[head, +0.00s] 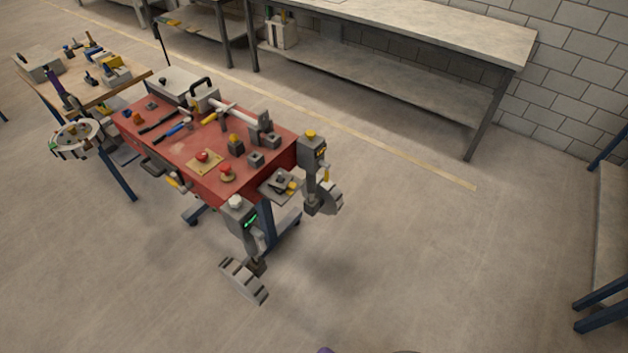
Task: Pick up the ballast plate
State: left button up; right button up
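I cannot tell for sure which thing is the ballast plate. Candidates are a grey notched plate (243,281) low at the front of the red-topped cart (193,152) and a similar grey plate (330,199) near its right end. Each sits at the lower end of a grey upright unit; the front unit (240,215) has a white knob and a green light, the right unit (311,155) a yellow knob. A small grey tray (267,188) with small parts is between them. Neither of my grippers is recognisable in view.
Tools, red knobs and dark blocks lie on the cart. A wheel-like disc (78,131) is at its left, near a wooden table (78,81). A long grey bench (420,35) stands along the back wall. The floor to the right and front is clear.

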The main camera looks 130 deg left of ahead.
aim_at(288, 183)
jog(key=z, duration=2.75)
jog(key=k, duration=2.7)
jog(key=z, duration=5.7)
